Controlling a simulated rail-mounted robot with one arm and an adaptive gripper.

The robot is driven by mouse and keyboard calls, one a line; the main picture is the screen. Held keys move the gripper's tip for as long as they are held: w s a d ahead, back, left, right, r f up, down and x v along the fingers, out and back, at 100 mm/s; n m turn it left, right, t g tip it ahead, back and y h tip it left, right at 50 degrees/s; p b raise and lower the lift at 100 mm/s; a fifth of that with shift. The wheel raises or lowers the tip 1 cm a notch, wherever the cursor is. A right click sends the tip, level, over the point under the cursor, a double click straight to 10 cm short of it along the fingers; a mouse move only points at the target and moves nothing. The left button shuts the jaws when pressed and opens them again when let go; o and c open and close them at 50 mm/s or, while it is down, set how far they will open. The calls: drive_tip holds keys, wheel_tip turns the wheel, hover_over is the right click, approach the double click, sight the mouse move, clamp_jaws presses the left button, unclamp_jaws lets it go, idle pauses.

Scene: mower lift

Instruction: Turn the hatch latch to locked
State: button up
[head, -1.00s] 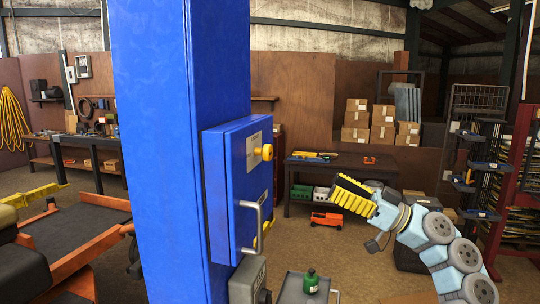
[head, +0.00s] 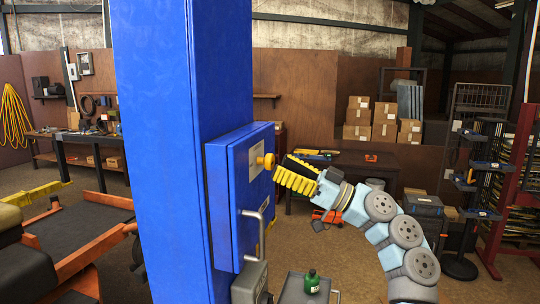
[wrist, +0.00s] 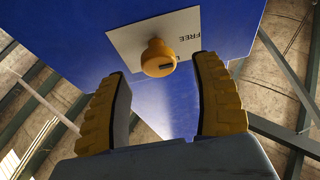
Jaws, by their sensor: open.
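The hatch latch is a yellow knob (head: 266,161) on the front of the blue hatch box (head: 238,205), which is fixed to a blue column. In the wrist view the knob (wrist: 158,58) has a dark mark on its face and sits on a white label (wrist: 150,36) with the word FREE to its right; other lettering is partly hidden. My gripper (head: 284,172) has yellow ribbed fingers and is just right of the knob in the head view. In the wrist view the open fingers (wrist: 160,95) stand left and right, with the knob beyond and between them, apparently untouched.
A grey bar handle (head: 252,222) sticks out from the box below the knob. A grey cart (head: 292,290) with a green bottle (head: 311,280) stands below. A dark workbench (head: 385,160) stands behind my arm.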

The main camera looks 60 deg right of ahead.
sight(273, 162)
drive_tip(key=shift+p+x, duration=0.3)
drive_tip(key=shift+x, duration=1.55)
drive_tip(key=c, duration=1.2)
